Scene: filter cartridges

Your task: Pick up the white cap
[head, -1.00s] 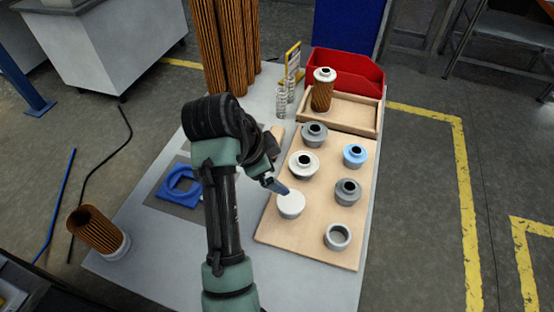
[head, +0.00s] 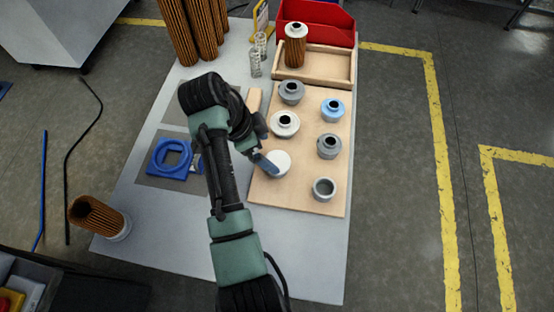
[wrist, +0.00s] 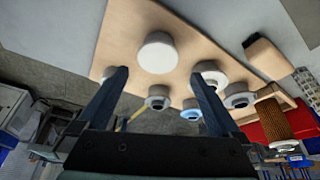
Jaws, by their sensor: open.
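A plain white round cap (head: 279,163) sits at the left front of the wooden board. It also shows in the wrist view (wrist: 157,53), with a smooth, unbroken top. A second white cap (head: 285,124), with a dark central hole, sits behind it on the board. My gripper (wrist: 160,76) is open and empty. In the wrist view the plain cap appears between and beyond the fingertips. In the head view my gripper (head: 266,164) is close beside the plain cap and covers its left edge. I cannot tell whether they touch.
The board (head: 263,193) also holds a grey ring (head: 324,189), grey caps (head: 329,146) (head: 291,92) and a blue cap (head: 332,110). A wooden tray (head: 340,66) with a capped filter and a red bin (head: 333,22) stand behind. A blue fixture (head: 170,158) lies to the left.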

